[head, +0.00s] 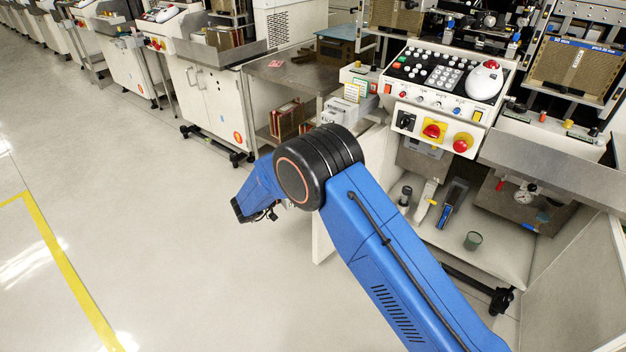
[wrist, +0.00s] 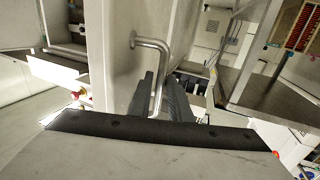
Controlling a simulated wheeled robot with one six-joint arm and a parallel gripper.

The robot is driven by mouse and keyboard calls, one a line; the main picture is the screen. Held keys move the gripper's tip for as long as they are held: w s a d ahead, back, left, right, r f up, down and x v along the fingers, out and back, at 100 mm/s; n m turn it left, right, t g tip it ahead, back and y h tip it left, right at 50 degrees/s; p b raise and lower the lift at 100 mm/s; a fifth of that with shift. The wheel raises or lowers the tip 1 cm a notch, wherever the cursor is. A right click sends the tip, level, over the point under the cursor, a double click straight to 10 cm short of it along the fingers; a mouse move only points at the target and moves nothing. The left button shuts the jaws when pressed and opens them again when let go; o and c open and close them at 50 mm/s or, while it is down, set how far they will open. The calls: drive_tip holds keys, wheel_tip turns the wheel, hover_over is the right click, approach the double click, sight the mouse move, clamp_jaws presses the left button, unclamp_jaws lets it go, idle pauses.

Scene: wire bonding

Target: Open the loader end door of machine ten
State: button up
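A pale door panel (wrist: 112,62) fills the upper middle of the wrist view. A bent metal bar handle (wrist: 150,44) stands out from it and runs down between the two dark fingers of my gripper (wrist: 160,85). The fingers sit close on either side of the bar with no clear gap, so my gripper looks shut on the handle. In the head view my arm reaches left past the white end panel (head: 322,235) of the nearest machine; the fingers and the handle are hidden there. I cannot read a machine number.
The machine's control panel (head: 440,75) with buttons and red knobs is at the upper right. A steel side table (head: 300,72) stands behind the arm. The floor (head: 130,210) at left is clear, with a yellow line.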

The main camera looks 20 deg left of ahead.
drive_tip(key=v, duration=1.7)
drive_tip(key=shift+s, duration=0.2)
drive_tip(key=shift+s+a, duration=0.1)
drive_tip(key=shift+a, duration=0.1)
